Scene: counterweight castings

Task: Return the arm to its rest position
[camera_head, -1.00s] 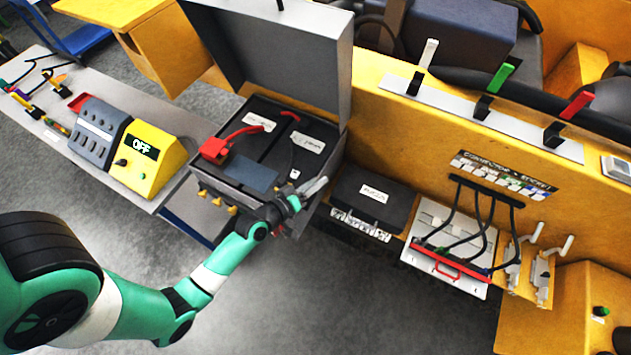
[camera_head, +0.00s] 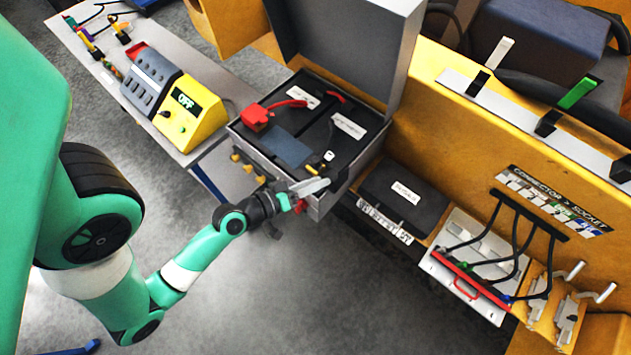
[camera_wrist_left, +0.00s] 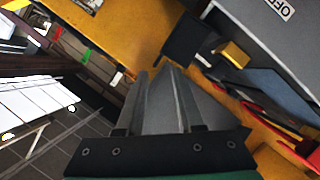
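My left gripper (camera_head: 312,187) is in front of the right front corner of the open grey case (camera_head: 322,207), close to its edge. Whether it touches the case cannot be told. Its silver fingers look closed together, with nothing seen between them; they also fill the middle of the left wrist view (camera_wrist_left: 165,100). My green and white left arm (camera_head: 195,263) reaches in from the left, bent at the elbow. My right gripper is not in view.
The case's raised lid (camera_head: 345,50) stands behind it. A yellow box reading OFF (camera_head: 195,118) is on the bench at left. A black box (camera_head: 403,195) and a connector panel with cables (camera_head: 470,262) are at right. Grey floor (camera_head: 320,300) is open below.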

